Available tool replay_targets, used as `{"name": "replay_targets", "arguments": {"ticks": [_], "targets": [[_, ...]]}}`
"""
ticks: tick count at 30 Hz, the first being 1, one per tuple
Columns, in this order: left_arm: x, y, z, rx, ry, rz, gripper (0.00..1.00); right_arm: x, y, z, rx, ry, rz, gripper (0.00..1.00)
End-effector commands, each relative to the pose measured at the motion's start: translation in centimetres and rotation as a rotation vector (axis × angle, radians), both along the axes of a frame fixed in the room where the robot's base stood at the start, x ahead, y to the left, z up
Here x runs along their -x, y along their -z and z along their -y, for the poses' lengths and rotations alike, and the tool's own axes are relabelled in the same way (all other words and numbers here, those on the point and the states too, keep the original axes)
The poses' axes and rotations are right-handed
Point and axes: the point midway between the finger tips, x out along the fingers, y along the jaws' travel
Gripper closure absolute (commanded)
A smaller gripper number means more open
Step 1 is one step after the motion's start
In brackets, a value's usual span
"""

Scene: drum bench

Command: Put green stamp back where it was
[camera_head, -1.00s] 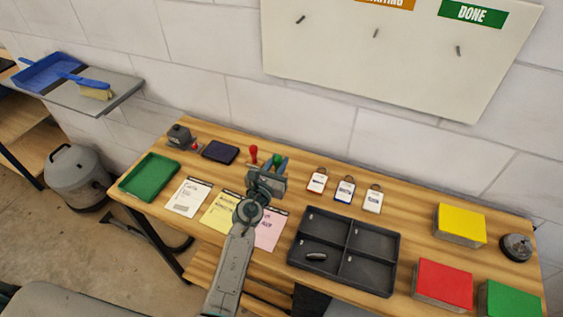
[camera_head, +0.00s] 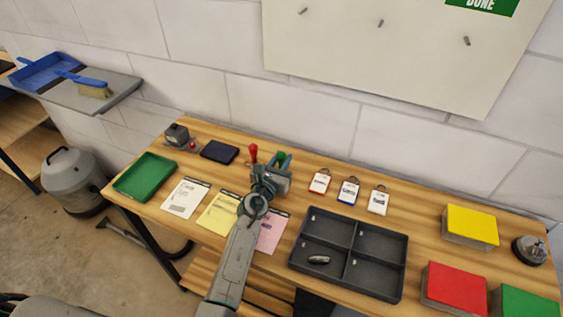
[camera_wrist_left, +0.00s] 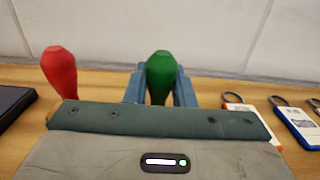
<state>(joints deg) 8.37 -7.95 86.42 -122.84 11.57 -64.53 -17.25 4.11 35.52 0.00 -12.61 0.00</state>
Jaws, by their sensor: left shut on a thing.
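The green stamp (camera_wrist_left: 161,72) stands upright between the blue fingers of my left gripper (camera_head: 283,161), which is shut on its handle. The stamp's green knob also shows in the head view (camera_head: 281,157). Its lower part is hidden behind my gripper, so I cannot tell whether it touches the table or a rack. The red stamp (camera_head: 254,152) stands upright just to its left, and it also shows in the left wrist view (camera_wrist_left: 60,72). A dark stamp pad (camera_head: 220,152) lies left of the red stamp. My right gripper is not in view.
Three tagged key fobs (camera_head: 348,190) lie right of my gripper. White, yellow and pink sheets (camera_head: 184,199) lie in front. A dark divided tray (camera_head: 403,270) is at the front right, and a green tray (camera_head: 120,187) at the left. Yellow, red and green blocks (camera_head: 471,225) stand at the right.

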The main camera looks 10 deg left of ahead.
Motion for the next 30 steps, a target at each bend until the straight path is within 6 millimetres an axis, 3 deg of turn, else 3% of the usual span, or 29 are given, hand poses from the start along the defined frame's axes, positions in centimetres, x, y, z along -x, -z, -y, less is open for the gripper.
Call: {"name": "replay_targets", "arguments": {"ticks": [5, 6, 9, 20, 30], "targets": [[0.0, 0.5, 0.0, -0.001, 0.0, 0.0, 1.0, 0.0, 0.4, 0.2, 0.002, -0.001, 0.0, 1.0], [0.0, 0.3, 0.0, -0.001, 0.0, 0.0, 0.72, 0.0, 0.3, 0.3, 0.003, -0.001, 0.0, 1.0], [0.0, 0.3, 0.0, -0.001, 0.0, 0.0, 0.56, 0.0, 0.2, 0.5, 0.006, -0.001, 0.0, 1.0], [0.0, -0.3, 0.0, 0.0, 0.0, 0.0, 0.56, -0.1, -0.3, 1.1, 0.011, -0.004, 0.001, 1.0], [6.2, 0.2, -1.2, -0.001, 0.0, -0.002, 0.56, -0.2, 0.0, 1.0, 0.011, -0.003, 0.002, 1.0]]}}
